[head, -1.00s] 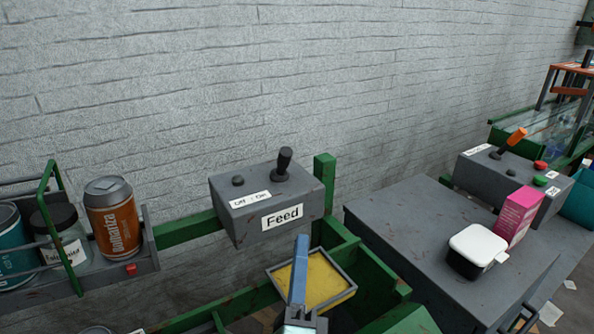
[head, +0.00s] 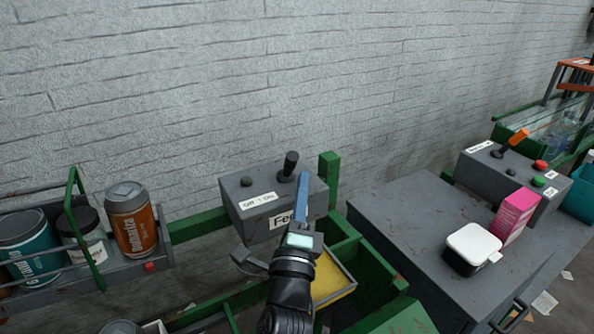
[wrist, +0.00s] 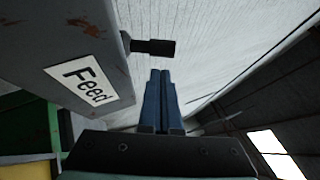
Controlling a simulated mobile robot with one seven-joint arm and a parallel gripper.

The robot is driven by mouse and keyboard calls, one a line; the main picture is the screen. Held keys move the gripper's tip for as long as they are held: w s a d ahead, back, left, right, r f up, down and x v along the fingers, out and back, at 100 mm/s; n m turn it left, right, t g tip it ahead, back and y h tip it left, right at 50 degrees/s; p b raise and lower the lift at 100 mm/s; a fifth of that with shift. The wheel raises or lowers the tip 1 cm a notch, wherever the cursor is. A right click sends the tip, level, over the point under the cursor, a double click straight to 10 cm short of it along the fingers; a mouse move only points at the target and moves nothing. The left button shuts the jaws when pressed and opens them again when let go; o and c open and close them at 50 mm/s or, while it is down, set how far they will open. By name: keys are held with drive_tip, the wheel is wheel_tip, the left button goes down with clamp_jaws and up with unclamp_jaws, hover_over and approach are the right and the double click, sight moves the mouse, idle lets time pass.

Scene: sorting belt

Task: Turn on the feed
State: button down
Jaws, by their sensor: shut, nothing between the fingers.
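The grey Feed box (head: 252,222) stands on the green frame, with a "Feed" label on its front and an "Off - On" label on its top edge. Its black lever (head: 291,160) stands up at the right of the top, leaning slightly right; I cannot tell its setting. My gripper (head: 304,176) is shut and empty, its blue fingers in front of the box's right part, tips close to the lever. The wrist view shows the lever (wrist: 153,47) just beyond the fingertips (wrist: 160,72), with a small gap. My gripper hides part of the "Feed" label.
A small black knob (head: 246,181) sits left of the lever. A yellow tray (head: 330,274) lies below the box. A rack with an orange can (head: 130,220) is at left. A grey cabinet (head: 400,215) with a white-lidded container (head: 473,243) and pink box (head: 515,215) is at right.

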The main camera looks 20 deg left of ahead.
drive_tip(key=shift+w+a+r, duration=0.3)
drive_tip(key=shift+a, duration=0.35)
drive_tip(key=shift+r+p, duration=0.1)
drive_tip(key=shift+p, duration=0.3)
